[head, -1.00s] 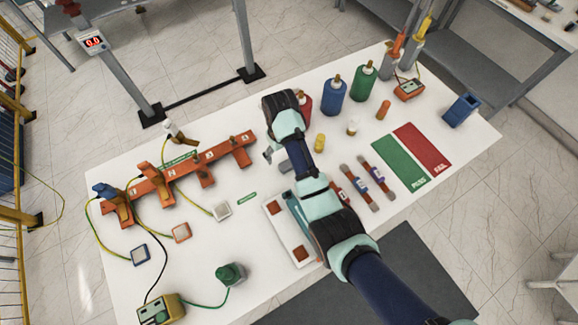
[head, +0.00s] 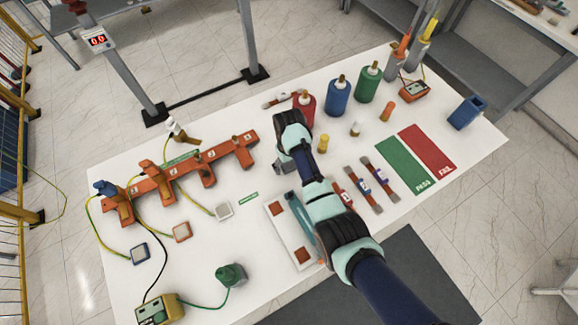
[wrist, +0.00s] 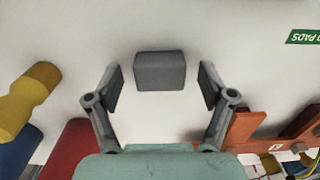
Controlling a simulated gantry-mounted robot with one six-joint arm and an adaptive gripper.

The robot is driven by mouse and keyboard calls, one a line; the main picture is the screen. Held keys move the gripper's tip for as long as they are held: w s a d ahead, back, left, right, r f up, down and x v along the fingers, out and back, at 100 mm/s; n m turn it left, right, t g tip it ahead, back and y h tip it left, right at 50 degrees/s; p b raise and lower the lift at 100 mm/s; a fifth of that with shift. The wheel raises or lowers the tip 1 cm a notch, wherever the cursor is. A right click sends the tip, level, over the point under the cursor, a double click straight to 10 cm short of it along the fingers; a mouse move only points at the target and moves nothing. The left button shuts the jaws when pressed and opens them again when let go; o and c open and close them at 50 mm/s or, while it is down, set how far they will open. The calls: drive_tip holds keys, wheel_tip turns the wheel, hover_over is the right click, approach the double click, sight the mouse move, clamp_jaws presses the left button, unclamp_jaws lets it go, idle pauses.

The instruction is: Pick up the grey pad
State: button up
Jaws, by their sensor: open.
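The grey pad (wrist: 160,71) is a small block with rounded edges lying on the white table, seen in the wrist view. My gripper (wrist: 160,88) is open, with one finger on each side of the pad and a visible gap on both sides. The pad sits slightly ahead of the fingertips in that view. Nothing is held. In the head view my gripper (head: 284,161) is low over the middle of the table, and my arm and wrist cover part of that area.
An orange rack (head: 190,176) stands left of my gripper. Red (head: 304,110), blue (head: 337,97) and green (head: 367,82) bottles stand behind. A yellow piece (head: 323,143) stands to the right. A white tray (head: 276,222) lies in front.

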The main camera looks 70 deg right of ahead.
drive_tip(key=c, duration=1)
drive_tip(key=shift+r, duration=0.1)
drive_tip(key=shift+c, duration=0.2)
wheel_tip(320, 180, up, 20)
drive_tip(key=p, duration=0.9)
